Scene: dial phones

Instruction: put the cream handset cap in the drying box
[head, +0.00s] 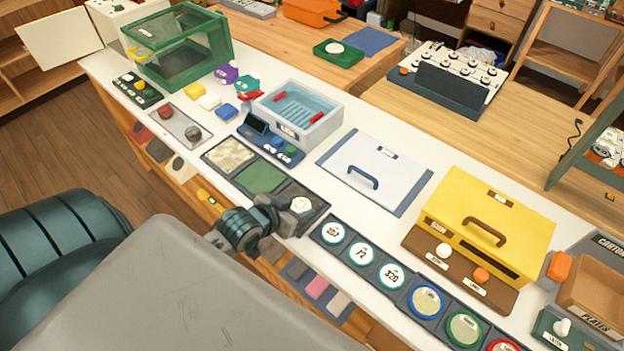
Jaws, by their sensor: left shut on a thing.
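A small round cream cap (301,204) is at the dark right-hand section of a three-part mat. My left gripper (286,217) is at this cap, coming in from the left, and is shut on it. The fingers hide part of the cap's near side, and I cannot tell whether it touches the mat. A yellow box (519,222) with a brown handle on top, a dark front slot and two knobs stands to the right; its labels are too small to read surely, so I cannot confirm it is the drying box. My right gripper is not in view.
A white panel with a blue handle (400,172) lies between the mat and the yellow box. A water tub (335,112) and a green clear-sided box (215,35) stand farther left. Round dials (392,276) line the counter's front edge. Bare white counter (350,133) shows behind the panel.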

